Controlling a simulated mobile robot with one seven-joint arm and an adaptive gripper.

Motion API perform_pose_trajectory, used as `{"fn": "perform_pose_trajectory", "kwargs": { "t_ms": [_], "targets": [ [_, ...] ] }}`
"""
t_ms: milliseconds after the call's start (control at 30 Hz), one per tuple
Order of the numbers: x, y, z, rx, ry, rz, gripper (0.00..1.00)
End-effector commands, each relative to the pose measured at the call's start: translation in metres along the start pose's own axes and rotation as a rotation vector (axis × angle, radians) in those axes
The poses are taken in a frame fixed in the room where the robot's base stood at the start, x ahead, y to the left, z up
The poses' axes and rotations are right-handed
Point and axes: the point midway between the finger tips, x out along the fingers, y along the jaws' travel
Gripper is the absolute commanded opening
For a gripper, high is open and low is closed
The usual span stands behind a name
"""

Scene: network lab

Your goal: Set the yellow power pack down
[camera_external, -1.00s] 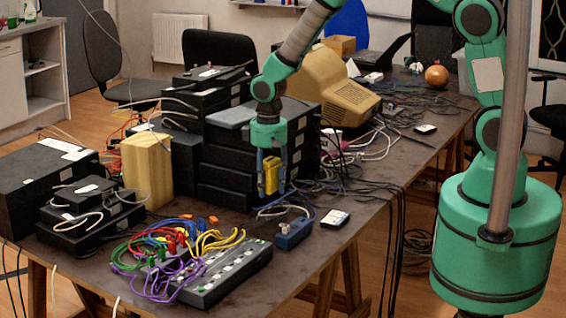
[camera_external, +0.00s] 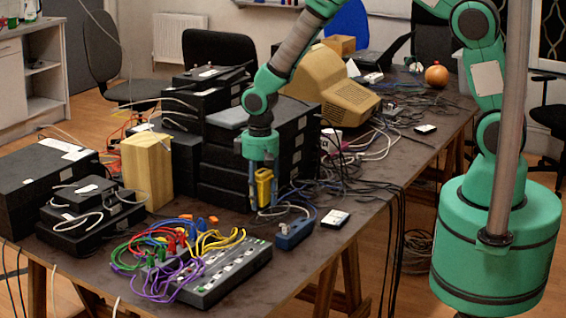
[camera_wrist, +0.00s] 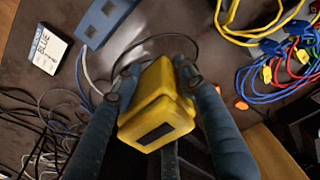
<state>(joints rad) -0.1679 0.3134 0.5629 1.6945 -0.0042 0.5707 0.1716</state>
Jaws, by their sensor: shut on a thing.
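The yellow power pack (camera_external: 263,187) is held upright between the fingers of my gripper (camera_external: 262,197), in front of the stacked black boxes. In the wrist view the yellow power pack (camera_wrist: 156,105) fills the middle, with a finger of my gripper (camera_wrist: 152,82) on each side of it. My gripper is shut on it. The pack is low over the dark table (camera_external: 330,245); I cannot tell whether its bottom touches the table top.
A blue power block (camera_external: 294,234) and a small white-labelled box (camera_external: 335,219) lie just to the right. A black power strip (camera_external: 225,273) with coloured cables is in front. Black boxes (camera_external: 230,170) stand behind. Loose cables (camera_wrist: 35,125) cover the table nearby.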

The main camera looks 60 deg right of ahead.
Motion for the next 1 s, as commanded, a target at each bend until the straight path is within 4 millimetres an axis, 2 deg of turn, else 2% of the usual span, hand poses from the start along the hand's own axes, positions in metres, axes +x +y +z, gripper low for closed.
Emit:
{"fn": "perform_pose_trajectory", "kwargs": {
  "t_ms": [33, 200, 667, 1000],
  "targets": [
    [0.010, 0.000, 0.000, 0.000, 0.000, 0.000, 0.01],
    [0.028, 0.000, -0.001, 0.000, 0.001, 0.000, 0.01],
    [0.034, 0.000, -0.001, 0.000, 0.002, 0.000, 0.01],
    [0.066, 0.000, -0.001, 0.000, 0.002, 0.000, 0.01]
  ]
}}
